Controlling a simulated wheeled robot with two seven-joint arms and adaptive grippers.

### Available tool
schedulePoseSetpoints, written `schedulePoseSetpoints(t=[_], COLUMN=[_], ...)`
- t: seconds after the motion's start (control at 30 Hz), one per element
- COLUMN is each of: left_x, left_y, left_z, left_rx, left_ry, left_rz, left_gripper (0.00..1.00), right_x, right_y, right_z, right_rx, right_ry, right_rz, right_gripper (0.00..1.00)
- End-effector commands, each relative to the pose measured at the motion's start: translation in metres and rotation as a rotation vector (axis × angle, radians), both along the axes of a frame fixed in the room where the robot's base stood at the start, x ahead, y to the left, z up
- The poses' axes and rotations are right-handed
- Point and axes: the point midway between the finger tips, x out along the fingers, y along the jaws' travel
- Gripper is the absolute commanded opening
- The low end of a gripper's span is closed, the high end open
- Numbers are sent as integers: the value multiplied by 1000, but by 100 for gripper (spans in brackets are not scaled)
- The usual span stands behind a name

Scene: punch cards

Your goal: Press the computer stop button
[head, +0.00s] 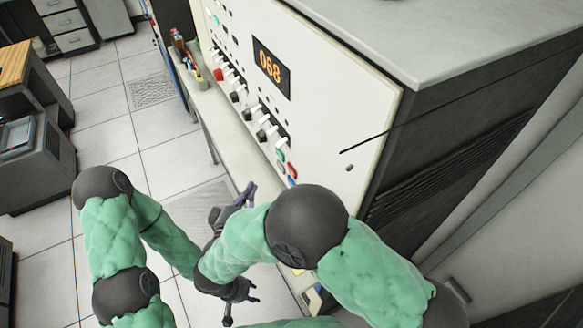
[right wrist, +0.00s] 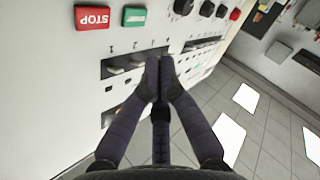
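The red STOP button (right wrist: 92,17) is on the white computer panel, at the upper left of the right wrist view. A green button (right wrist: 134,16) sits beside it. In the head view, a small red button (head: 292,170) near the panel's lower edge appears to be the same one. My right gripper (head: 249,190) is beside the panel's lower part; in the right wrist view its dark fingers (right wrist: 160,70) are together, empty, in front of a switch slot and apart from STOP in the picture. My left gripper (head: 241,302) is open and empty, low over the floor.
The white panel (head: 325,125) carries an orange 068 display (head: 271,68) and rows of switches and knobs. A narrow ledge (head: 228,132) runs below it, with small items at its far end. Grey cabinets stand at left. Tiled floor between is clear.

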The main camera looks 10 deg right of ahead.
Motion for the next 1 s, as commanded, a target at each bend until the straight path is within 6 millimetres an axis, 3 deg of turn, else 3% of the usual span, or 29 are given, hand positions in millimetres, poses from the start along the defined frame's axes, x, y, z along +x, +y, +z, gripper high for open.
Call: schedulePoseSetpoints(t=[0.27,0.6,1.0], left_x=[0,0,0], left_y=[0,0,0], left_z=[-6,-20,-12], left_rx=[0,0,0], left_ry=[-1,-1,-1], left_rz=[0,0,0], left_gripper=[40,40,40], right_x=[7,23,33], right_y=[-17,-56,-81], right_z=[-1,-2,0], right_rx=[1,2,0], right_ry=[0,0,1], right_rz=[-4,-3,-1], right_gripper=[0,0,0])
